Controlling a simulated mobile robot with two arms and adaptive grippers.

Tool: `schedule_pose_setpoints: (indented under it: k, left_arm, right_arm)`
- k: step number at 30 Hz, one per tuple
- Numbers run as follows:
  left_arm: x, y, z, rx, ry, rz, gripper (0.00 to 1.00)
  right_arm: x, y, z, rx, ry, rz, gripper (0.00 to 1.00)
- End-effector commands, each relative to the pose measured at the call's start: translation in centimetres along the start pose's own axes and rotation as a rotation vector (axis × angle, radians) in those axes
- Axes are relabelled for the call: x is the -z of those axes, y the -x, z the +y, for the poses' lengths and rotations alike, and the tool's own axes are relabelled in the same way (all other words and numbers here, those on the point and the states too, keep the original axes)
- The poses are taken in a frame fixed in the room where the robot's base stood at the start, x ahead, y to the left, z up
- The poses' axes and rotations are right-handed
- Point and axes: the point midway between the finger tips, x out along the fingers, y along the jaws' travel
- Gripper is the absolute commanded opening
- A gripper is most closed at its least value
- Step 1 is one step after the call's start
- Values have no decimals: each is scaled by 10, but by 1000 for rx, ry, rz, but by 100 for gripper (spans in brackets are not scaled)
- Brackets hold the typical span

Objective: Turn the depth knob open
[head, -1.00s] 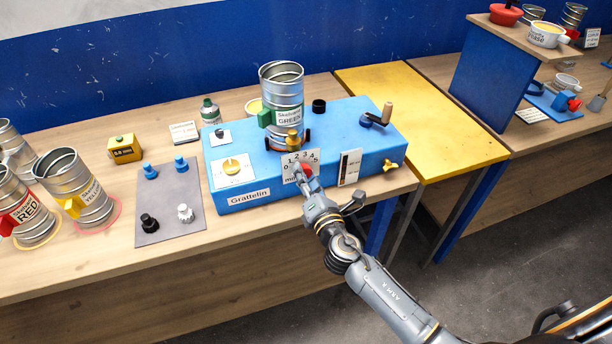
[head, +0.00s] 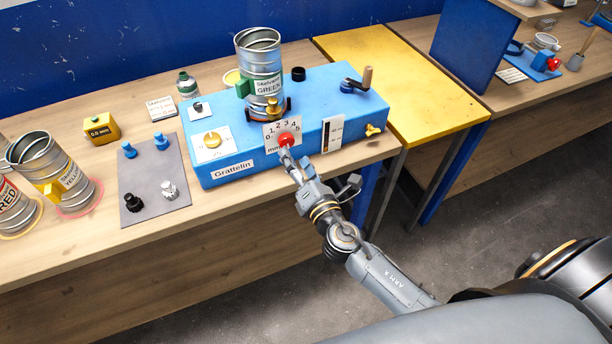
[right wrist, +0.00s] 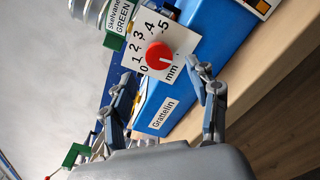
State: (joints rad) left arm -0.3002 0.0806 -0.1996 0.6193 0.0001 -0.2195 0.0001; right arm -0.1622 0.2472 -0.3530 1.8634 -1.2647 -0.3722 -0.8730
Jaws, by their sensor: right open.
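The depth knob (head: 286,140) is red and sits on a white dial plate marked 0 to 5 and mm, on the front of the blue Grattelin box (head: 235,155). My right gripper (head: 286,155) is open just in front of the knob. In the right wrist view the knob (right wrist: 159,56) shows between and beyond the two fingertips of my right gripper (right wrist: 160,78). I see no finger closed on it; whether a finger touches it I cannot tell. A small white mark shows on the knob. My left gripper is not in view.
A metal cylinder labelled Skelvane GREEN (head: 260,75) stands on the box above the dial. A crank (head: 358,82) and a brass knob (head: 373,130) are to the right. A grey mat (head: 150,185) with several small knobs lies left. The yellow table (head: 400,85) is clear.

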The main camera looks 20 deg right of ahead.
Motion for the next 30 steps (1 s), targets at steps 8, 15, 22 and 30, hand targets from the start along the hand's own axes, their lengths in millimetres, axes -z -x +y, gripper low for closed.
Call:
schedule_pose_setpoints:
  k: [8, 15, 22, 30]
  left_arm:
    - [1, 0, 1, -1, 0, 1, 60]
    - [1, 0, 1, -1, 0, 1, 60]
    - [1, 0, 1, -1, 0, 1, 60]
    - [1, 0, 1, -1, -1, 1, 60]
  right_arm:
    - [1, 52, -1, 2, 1, 2, 60]
    - [0, 65, 0, 0, 0, 0, 60]
    - [0, 65, 0, -1, 0, 0, 60]
    - [2, 65, -2, 3, -3, 3, 60]
